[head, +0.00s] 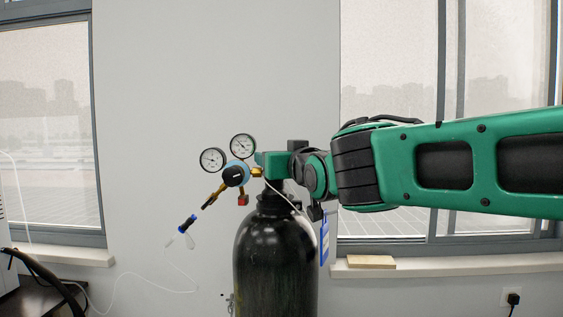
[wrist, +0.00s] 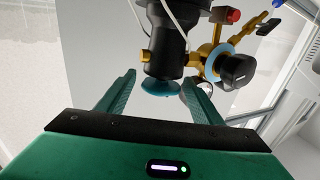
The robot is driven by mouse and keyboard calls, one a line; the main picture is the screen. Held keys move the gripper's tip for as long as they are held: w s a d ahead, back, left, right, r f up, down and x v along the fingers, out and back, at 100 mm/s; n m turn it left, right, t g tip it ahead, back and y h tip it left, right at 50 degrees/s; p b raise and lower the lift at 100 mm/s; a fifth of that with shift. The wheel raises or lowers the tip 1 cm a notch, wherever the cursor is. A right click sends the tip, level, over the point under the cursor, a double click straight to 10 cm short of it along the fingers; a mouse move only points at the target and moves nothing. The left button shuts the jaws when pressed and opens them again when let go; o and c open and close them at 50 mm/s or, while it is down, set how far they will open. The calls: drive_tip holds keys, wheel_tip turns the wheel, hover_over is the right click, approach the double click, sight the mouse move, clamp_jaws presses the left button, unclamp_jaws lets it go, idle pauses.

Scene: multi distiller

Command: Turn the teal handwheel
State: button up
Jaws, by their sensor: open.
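The teal handwheel (wrist: 160,88) sits on the end of the black valve (wrist: 165,45) of the gas cylinder (head: 275,255). In the wrist view it shows edge-on, between the two fingers of my gripper (wrist: 161,78). The fingers are open, with a visible gap on each side of the wheel, and they seem not to touch it. In the head view my gripper (head: 272,164) is at the cylinder's top and hides the handwheel.
The regulator (head: 235,174), with two gauges (head: 212,160) and brass fittings, stands left of my gripper. A white cord and a blue tag (head: 324,242) hang by the cylinder. A wooden block (head: 371,262) lies on the right window sill. The wall behind is bare.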

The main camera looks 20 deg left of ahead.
drive_tip(key=v, duration=1)
drive_tip(key=shift+d, duration=0.3)
drive_tip(key=shift+s, duration=0.1)
